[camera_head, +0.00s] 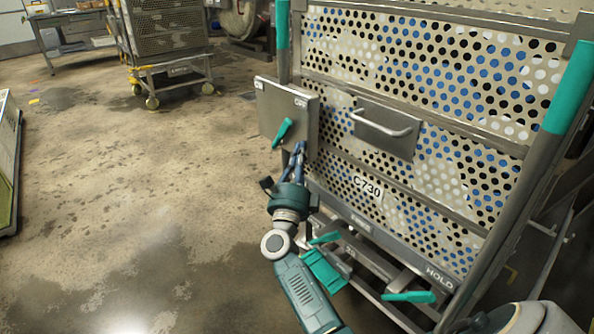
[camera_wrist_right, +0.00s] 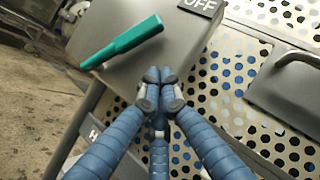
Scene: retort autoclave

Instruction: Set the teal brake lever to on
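The teal brake lever (camera_head: 283,132) is on the grey panel (camera_head: 266,105) at the cart's left front corner. It is tilted, its upper end leaning toward the OFF label (camera_head: 300,102); another small label at the panel's upper left is too small to read. In the wrist view the lever (camera_wrist_right: 122,42) lies slantwise at upper left, its right end toward OFF (camera_wrist_right: 199,5). My right gripper (camera_wrist_right: 160,80) has its blue fingers together with nothing visible between them. It is below and right of the lever, apart from it. In the head view this gripper (camera_head: 300,148) is beside the panel's lower right edge. My left gripper is out of view.
The perforated cart marked C730 (camera_head: 367,188) fills the right side, with a metal handle (camera_head: 382,124) on its front. A teal pedal (camera_head: 325,270) and another teal lever (camera_head: 409,297) near HOLD are low down. Open floor (camera_head: 130,190) lies left; another cart (camera_head: 165,35) stands behind.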

